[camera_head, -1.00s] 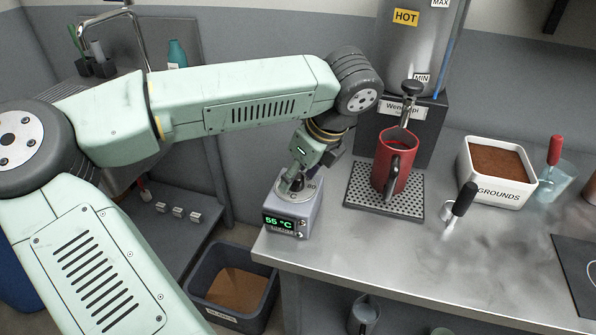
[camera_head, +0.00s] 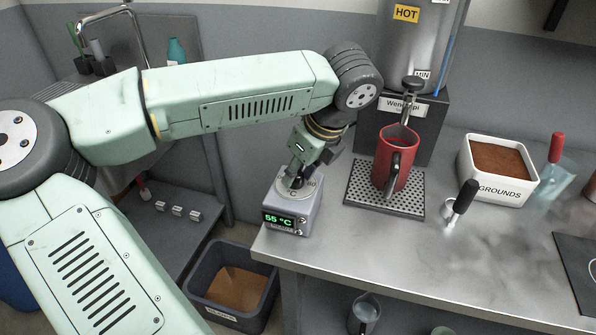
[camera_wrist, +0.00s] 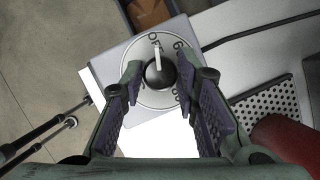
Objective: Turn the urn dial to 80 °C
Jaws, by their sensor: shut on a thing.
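The urn dial is a dark round knob (camera_wrist: 160,75) with a white pointer, on a pale lettered disc. It sits on top of a small grey control box (camera_head: 305,212). The box's green display (camera_head: 279,220) reads 55 °C. My gripper (camera_wrist: 160,74) is over the box from above, with one finger on each side of the knob, shut on it. In the wrist view the pointer points toward the top of the picture. In the head view my gripper (camera_head: 293,182) and wrist partly hide the dial, and its markings are too small to read surely.
A red mug (camera_head: 388,172) stands on the perforated drip tray (camera_head: 398,203) under the urn's tap (camera_head: 411,92), just right of my wrist. A grounds box (camera_head: 497,190) is farther right. A bin (camera_head: 203,278) stands below the counter's left edge.

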